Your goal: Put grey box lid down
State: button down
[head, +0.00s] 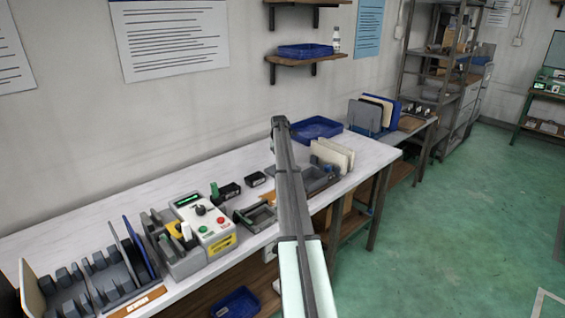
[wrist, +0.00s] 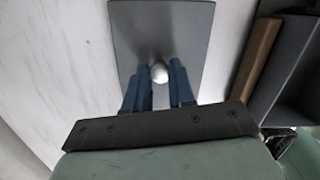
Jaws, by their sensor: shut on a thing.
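The grey lid (wrist: 185,25) is a flat rectangular panel with a round white knob (wrist: 159,72) near its lower edge in the wrist view. My gripper (wrist: 160,70) has its two blue fingers on either side of the knob and is shut on it. White table surface shows beside the lid; I cannot tell how high the lid is above it. In the head view my arm crosses the table, and I cannot make out the gripper or the held lid there.
In the wrist view, a dark grey holder (wrist: 289,65) with a brown strip (wrist: 256,60) stands right of the lid. In the head view, a control box (head: 203,226), a slotted rack (head: 93,279), cream panels (head: 333,154) and a blue tray (head: 316,128) occupy the white table (head: 160,190).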

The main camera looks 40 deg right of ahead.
jog(key=c, duration=1)
grip_release()
jog(key=shift+o, duration=0.2)
notch_tip(320, 180, up, 12)
jog(key=a, duration=0.1)
jog(key=shift+s+a, duration=0.15)
jog(key=shift+a, duration=0.05)
